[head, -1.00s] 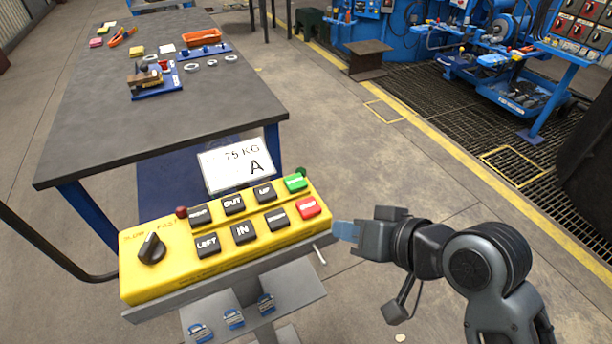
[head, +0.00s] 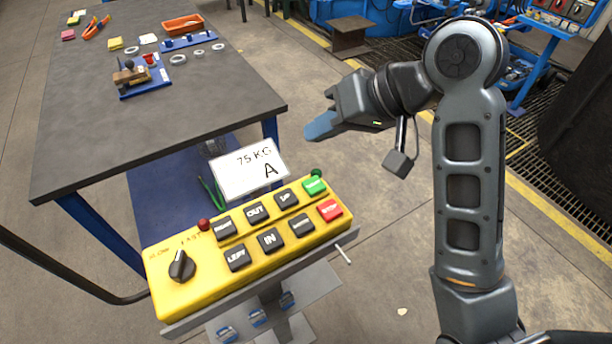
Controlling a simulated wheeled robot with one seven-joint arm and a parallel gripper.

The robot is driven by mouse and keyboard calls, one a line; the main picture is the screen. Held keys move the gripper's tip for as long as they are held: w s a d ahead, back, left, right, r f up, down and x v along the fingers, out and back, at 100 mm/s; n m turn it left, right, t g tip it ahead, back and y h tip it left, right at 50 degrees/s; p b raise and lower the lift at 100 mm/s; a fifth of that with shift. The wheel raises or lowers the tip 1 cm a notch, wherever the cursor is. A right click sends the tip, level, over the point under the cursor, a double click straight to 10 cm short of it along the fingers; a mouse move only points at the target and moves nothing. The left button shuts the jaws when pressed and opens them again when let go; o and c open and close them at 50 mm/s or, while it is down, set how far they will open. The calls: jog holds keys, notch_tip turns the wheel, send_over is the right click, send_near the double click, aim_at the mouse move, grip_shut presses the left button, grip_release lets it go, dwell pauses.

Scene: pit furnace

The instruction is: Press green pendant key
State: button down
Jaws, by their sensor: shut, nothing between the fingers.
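The yellow pendant box (head: 205,287) lies tilted on a grey stand in the head view. Its green key (head: 314,187) is at the upper right corner, just above the red key (head: 330,210). Black keys marked with words fill the middle, and a black selector knob (head: 182,266) is at the left. My gripper (head: 318,128) is shut and empty, with blue fingertips pointing left. In the picture it is above the green key and apart from it. How far it stands above the key is hard to tell.
A white card reading 75 KG A (head: 249,171) stands behind the pendant. A dark-topped workbench (head: 125,125) with an orange tray (head: 183,24) and small parts is at the upper left. A dark post end (head: 317,173) rises behind the green key.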

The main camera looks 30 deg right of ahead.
jog(key=shift+f, duration=0.1)
jog(key=b, duration=0.7)
send_over(319, 185)
notch_tip(319, 185, down, 7)
jog(key=shift+r, duration=0.1)
jog(key=shift+f+b, duration=0.4)
jog(key=shift+f, duration=0.55)
dwell(1.2)
jog(key=shift+f, duration=0.4)
jog(key=shift+f, duration=0.45)
dwell(0.6)
jog(key=shift+r, duration=0.15)
jog(key=shift+r+p, duration=0.75)
jog(key=shift+p, duration=0.5)
